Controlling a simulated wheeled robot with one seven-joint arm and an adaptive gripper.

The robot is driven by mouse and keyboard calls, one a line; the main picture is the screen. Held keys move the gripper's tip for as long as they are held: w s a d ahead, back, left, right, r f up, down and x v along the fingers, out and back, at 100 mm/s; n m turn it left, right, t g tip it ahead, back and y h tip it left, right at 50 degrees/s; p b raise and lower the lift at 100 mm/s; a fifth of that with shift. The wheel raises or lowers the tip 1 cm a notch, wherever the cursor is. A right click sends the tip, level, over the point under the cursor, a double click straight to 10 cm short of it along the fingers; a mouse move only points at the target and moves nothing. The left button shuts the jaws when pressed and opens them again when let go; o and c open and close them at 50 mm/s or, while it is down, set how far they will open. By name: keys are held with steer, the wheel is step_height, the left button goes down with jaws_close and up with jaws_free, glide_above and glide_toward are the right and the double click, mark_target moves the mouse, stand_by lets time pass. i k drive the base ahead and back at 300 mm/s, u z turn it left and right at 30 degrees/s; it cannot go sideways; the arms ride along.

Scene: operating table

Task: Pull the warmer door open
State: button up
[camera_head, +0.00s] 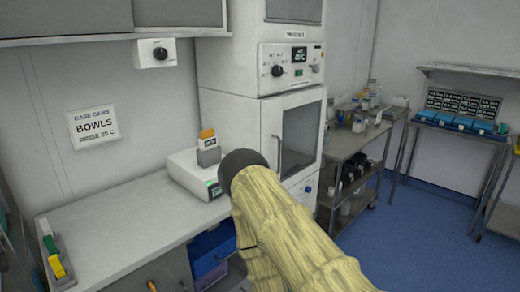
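The warmer (260,72) is a tall white cabinet standing past the end of the counter. Its door (300,135) has a dark glass pane in a white frame and looks shut. A thin upright handle (280,153) runs along the door's left side. My arm, in a pale yellow cover with a dark rounded end, rises from the bottom right and hides the lower left of the cabinet front. My gripper itself does not show, so its distance from the handle cannot be told.
A white counter (120,232) at the left holds a small device (193,177) beside the warmer. A control panel with a knob (278,71) is above the door. A metal cart (352,145) with bottles stands close on the right. Blue floor (430,220) is clear farther right.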

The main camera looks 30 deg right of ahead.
mark_target(272, 109)
steer(key=z, duration=0.25)
steer(key=i, duration=0.7)
steer(key=z, duration=0.55)
